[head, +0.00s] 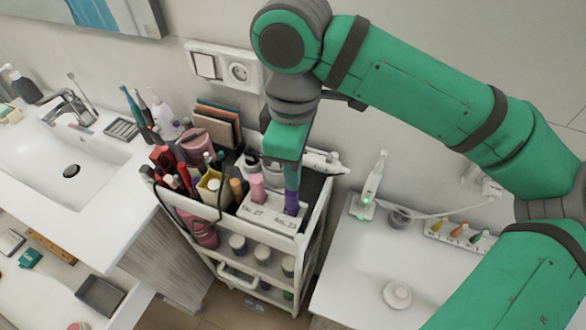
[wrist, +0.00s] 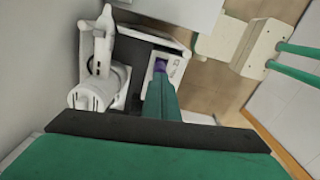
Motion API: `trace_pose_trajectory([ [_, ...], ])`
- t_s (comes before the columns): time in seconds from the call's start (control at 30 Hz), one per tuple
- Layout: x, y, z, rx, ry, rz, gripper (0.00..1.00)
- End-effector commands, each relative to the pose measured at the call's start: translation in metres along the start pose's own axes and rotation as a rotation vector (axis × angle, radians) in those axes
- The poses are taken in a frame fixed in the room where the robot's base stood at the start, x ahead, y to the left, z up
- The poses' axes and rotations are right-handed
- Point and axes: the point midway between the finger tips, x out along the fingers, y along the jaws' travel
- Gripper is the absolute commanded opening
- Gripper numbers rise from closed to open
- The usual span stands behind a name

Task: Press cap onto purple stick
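The purple stick (head: 291,203) stands upright in the right-hand place of a white labelled holder on the cart's top. My gripper (head: 291,175) points down directly above it, with a purple part at its fingertips in line with the stick. In the wrist view a purple tip (wrist: 160,66) shows just past the end of my green finger (wrist: 162,98). I cannot make out a cap apart from the stick, nor a gap between them. The near finger hides the other, so whether the fingers grip anything is unclear.
A pink stick (head: 257,187) stands left of the purple one in the holder (head: 268,218). Brushes, tubes and a yellow box (head: 209,187) crowd the cart's left side. A sink (head: 75,165) is at left. A white counter (head: 360,285) at right has clear room.

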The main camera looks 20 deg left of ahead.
Motion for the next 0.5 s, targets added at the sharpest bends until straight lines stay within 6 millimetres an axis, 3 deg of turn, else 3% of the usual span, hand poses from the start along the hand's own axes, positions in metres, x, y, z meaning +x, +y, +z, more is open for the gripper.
trace_pose_trajectory([
  [0.5,0.013,0.0,0.0,0.0,0.0,0.0,0.0],
])
